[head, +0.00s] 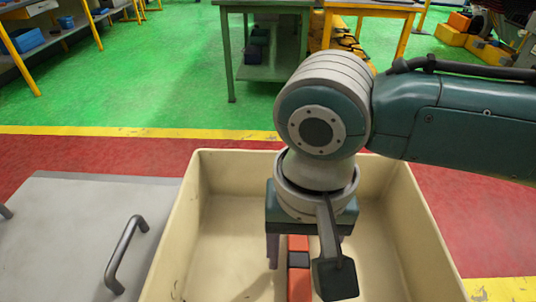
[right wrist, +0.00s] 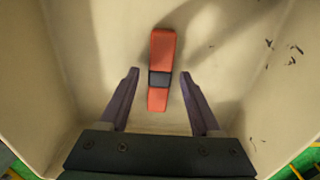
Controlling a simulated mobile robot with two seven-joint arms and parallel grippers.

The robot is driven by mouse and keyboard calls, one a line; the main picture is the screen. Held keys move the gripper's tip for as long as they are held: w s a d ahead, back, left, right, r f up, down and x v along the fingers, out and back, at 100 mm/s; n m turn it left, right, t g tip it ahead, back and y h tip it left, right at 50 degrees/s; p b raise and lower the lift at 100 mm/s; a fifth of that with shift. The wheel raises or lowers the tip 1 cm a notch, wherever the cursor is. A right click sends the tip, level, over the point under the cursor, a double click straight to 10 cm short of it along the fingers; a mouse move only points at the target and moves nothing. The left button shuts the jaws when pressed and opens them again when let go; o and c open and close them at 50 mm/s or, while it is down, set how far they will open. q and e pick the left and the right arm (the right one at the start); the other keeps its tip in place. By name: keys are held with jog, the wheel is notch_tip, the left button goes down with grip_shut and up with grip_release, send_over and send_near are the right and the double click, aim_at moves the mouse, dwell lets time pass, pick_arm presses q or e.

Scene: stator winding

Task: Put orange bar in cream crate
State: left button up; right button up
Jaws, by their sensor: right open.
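The orange bar (head: 299,283), with a dark band around its middle, is inside the cream crate (head: 208,215). It also shows in the right wrist view (right wrist: 163,52), lying on the crate's floor (right wrist: 100,55). My right gripper (head: 305,255) points down inside the crate, above the bar. In the right wrist view my right gripper's fingers (right wrist: 160,88) are spread wide, one on each side of the bar's near part, with a gap to it on both sides. The gripper is empty. My left gripper is not in view.
A grey surface with a dark handle (head: 125,255) is left of the crate. The crate's walls (head: 400,215) rise around my right gripper. Behind are a green floor and workbenches (head: 268,55). The crate's floor beside the bar looks clear.

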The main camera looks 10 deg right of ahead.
aim_at(294, 266)
notch_tip(294, 266, up, 12)
jog(key=p, duration=0.2)
jog(key=shift+p, duration=0.35)
jog(key=shift+a, duration=0.1)
jog(key=s+a+n+t+y+p, duration=0.2)
jog(key=s+a+n+y+p, duration=0.1)
jog(key=s+a+n+y, duration=0.15)
jog(key=s+d+r+t+h+p, duration=0.1)
jog(key=s+d+h, duration=0.1)
jog(key=s+d, duration=0.35)
jog(key=s+d+t+h+p, duration=0.1)
jog(key=s+d+h, duration=0.1)
jog(key=d, duration=0.6)
notch_tip(294, 266, up, 38)
jog(key=p, duration=3.7)
jog(key=shift+d+n+p, duration=0.25)
jog(key=shift+n+p, duration=0.1)
jog(key=shift+s, duration=0.1)
